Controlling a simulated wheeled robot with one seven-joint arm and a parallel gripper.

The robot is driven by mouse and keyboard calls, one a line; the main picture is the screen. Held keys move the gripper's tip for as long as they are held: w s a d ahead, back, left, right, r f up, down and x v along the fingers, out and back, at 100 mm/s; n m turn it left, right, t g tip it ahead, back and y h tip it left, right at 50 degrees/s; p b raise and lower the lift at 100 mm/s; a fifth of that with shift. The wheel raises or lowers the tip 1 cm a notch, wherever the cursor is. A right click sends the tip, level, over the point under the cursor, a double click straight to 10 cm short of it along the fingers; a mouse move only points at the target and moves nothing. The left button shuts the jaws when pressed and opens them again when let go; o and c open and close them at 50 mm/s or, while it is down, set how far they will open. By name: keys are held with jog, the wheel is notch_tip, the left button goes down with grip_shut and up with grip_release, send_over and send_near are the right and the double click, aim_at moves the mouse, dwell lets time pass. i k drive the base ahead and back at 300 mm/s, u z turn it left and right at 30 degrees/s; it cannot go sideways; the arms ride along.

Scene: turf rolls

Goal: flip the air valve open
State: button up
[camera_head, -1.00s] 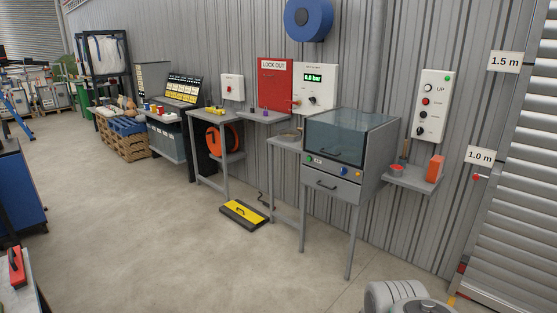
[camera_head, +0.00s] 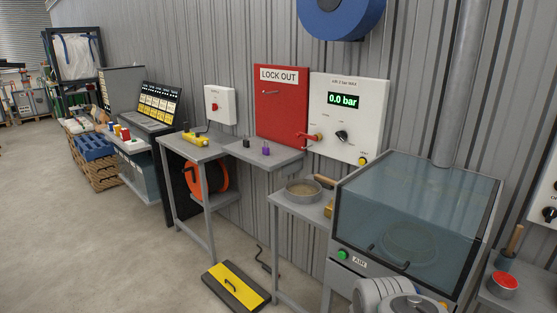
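The air panel (camera_head: 366,104) is a white box on the corrugated wall, with a green display reading 0.0 bar. The air valve (camera_head: 311,137) is a small red lever at the panel's lower left edge, lying roughly sideways. A black knob (camera_head: 341,136) and a yellow button (camera_head: 362,161) are also on the panel. Part of my own arm, grey and rounded, shows at the bottom edge, well below and apart from the valve. My gripper's fingers cannot be seen.
A red LOCK OUT cabinet (camera_head: 281,112) hangs left of the panel. Below are a shelf (camera_head: 270,153) with small padlocks, a stand with a pan (camera_head: 303,190), and a glass-lidded cabinet (camera_head: 415,215). A yellow-topped pedal (camera_head: 236,286) lies on the floor. Floor at left is clear.

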aim_at(297, 136)
jog(key=u, duration=0.3)
jog(key=i, duration=0.95)
jog(key=u, duration=0.9)
jog(key=i, duration=1.85)
jog(key=z, duration=0.5)
